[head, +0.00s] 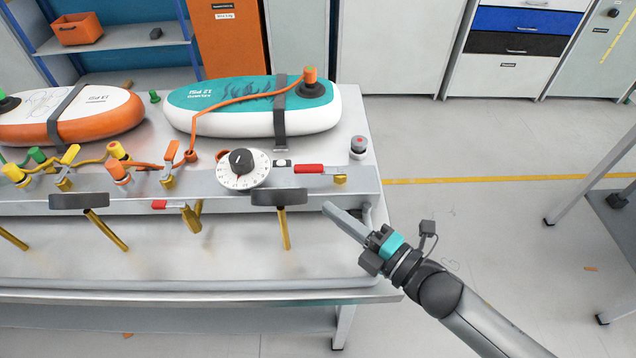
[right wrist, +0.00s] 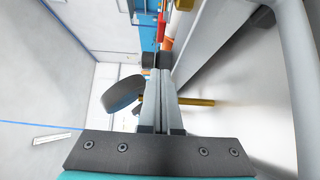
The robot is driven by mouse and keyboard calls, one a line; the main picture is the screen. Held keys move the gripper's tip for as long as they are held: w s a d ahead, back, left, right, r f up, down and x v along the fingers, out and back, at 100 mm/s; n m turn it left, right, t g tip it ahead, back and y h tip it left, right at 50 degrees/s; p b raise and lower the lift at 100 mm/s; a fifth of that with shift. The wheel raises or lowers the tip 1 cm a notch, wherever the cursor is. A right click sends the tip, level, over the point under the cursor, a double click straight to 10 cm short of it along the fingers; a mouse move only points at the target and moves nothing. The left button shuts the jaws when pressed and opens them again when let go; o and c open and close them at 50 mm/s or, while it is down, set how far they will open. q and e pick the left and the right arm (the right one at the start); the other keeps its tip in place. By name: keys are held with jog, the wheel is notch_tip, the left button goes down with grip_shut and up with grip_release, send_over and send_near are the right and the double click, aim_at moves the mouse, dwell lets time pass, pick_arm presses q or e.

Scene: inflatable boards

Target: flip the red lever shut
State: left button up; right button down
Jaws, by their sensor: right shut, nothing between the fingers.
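A red-handled lever (head: 308,168) lies flat on top of the grey metal panel (head: 352,190), right of the white dial, its handle pointing left from a brass fitting (head: 340,179). A second, smaller red handle (head: 160,204) is on the panel's front face, further left. My right gripper (head: 332,210) is shut and empty at the panel's front right corner, below and right of the nearer red lever and apart from it. In the right wrist view the shut fingers (right wrist: 161,78) point toward a small red part (right wrist: 162,28). My left gripper is out of view.
A white dial with black knob (head: 241,163) and a black T-handle on a brass rod (head: 279,198) stand near the lever. A teal board (head: 210,120) and an orange board (head: 70,130) lie behind.

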aim_at(303, 173)
jog(key=shift+w+a+b, duration=0.1)
jog(key=shift+w+a, duration=0.4)
jog(key=shift+w, duration=0.65)
jog(key=shift+w+a+b, duration=0.15)
jog(key=shift+w+a, duration=0.35)
jog(key=shift+w, duration=0.7)
jog(key=shift+w+a+b, duration=0.1)
jog(key=shift+w+a, duration=0.4)
jog(key=shift+w, duration=0.65)
